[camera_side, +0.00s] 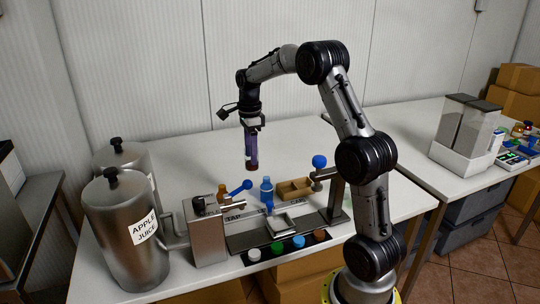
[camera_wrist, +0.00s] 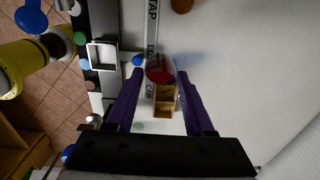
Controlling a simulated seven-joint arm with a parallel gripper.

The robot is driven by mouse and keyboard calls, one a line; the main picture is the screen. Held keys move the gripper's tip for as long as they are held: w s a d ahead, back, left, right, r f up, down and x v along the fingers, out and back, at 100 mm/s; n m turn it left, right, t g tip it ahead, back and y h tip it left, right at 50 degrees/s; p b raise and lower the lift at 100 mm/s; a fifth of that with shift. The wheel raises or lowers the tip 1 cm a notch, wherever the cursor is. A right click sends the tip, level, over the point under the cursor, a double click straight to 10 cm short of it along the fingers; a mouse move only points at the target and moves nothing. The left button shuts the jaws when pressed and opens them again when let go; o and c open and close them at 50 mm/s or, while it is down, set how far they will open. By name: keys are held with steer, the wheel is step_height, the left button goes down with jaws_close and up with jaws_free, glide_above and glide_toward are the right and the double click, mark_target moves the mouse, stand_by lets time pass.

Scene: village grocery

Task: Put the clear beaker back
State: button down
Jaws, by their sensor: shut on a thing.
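My gripper (camera_side: 250,150) hangs above the middle of the table with its purple fingers pointing down. It is shut on the clear beaker (camera_side: 248,167), which shows dark red at its lower end below the fingers. In the wrist view the clear beaker (camera_wrist: 160,70) appears as a round see-through shape with red inside, between the fingertips. The beaker is above the table, apart from the things below. Its upper part is hidden by the fingers.
Blue-knobbed levers (camera_side: 319,161) stick up. Steel juice tanks (camera_side: 122,235) stand left. The table behind is clear.

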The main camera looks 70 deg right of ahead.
steer(key=shift+w+d+f, duration=0.2)
steer(key=shift+w+f, duration=0.35)
steer(key=shift+f, duration=1.95)
steer(key=shift+w+d+f, duration=0.25)
steer(key=shift+w+f, duration=0.3)
steer(key=shift+f, duration=1.9)
steer(key=shift+w+d+f, duration=0.2)
steer(key=shift+w+f, duration=0.35)
steer(key=shift+f, duration=1.95)
steer(key=shift+f, duration=0.4)
steer(key=shift+c, duration=1)
jaws_free()
steer(key=shift+o, duration=0.2)
steer(key=shift+o, duration=0.8)
step_height(320, 180, up, 8)
